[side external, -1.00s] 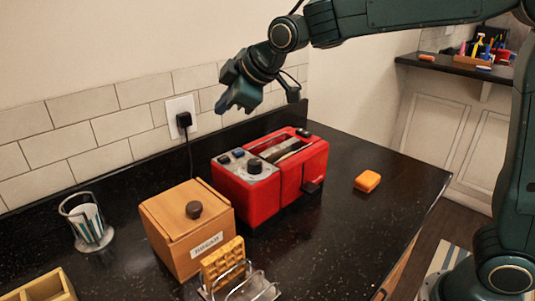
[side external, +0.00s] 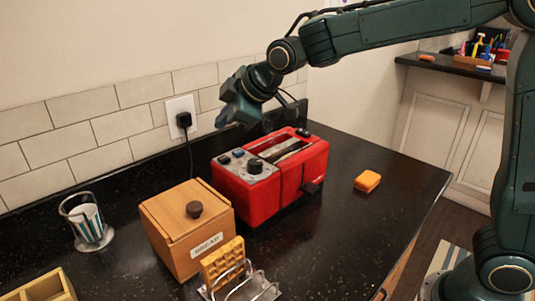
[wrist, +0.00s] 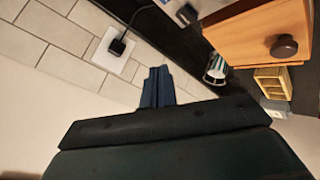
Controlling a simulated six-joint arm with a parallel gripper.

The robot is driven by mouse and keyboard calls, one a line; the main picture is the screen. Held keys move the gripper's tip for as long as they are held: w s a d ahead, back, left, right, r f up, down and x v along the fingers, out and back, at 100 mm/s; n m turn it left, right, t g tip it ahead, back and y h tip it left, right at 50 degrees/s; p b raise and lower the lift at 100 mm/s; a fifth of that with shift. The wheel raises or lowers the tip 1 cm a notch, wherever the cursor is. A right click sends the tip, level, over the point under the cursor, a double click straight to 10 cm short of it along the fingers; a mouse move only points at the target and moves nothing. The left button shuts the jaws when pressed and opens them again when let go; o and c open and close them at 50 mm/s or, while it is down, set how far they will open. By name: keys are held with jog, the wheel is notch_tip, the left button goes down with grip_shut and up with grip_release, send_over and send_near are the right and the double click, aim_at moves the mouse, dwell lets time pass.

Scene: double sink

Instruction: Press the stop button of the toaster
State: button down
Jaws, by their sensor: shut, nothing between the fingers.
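The red toaster (side external: 262,206) stands on the dark counter in the side view. Its grey top panel (side external: 264,177) carries a dark knob (side external: 255,166) and small dark buttons (side external: 238,153); I cannot tell which is the stop button. My gripper (side external: 221,121) is above and behind the panel, near the wall, fingers shut and empty, apart from the toaster. The shut fingers also show in the wrist view (wrist: 158,73).
A wooden bread box (side external: 181,237) stands left of the toaster, with a toast rack (side external: 244,282) in front. A wall plug (side external: 183,120) and its cord are behind. A glass holder (side external: 88,226) is far left. An orange sponge (side external: 367,181) lies right on otherwise clear counter.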

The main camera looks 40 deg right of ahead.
aim_at(228, 159)
jog(key=shift+f, duration=2.9)
jog(key=shift+f, duration=0.85)
dwell(1.1)
jog(key=shift+r, duration=0.85)
jog(key=shift+r, duration=0.15)
jog(key=shift+r, duration=2.4)
jog(key=shift+d, duration=0.1)
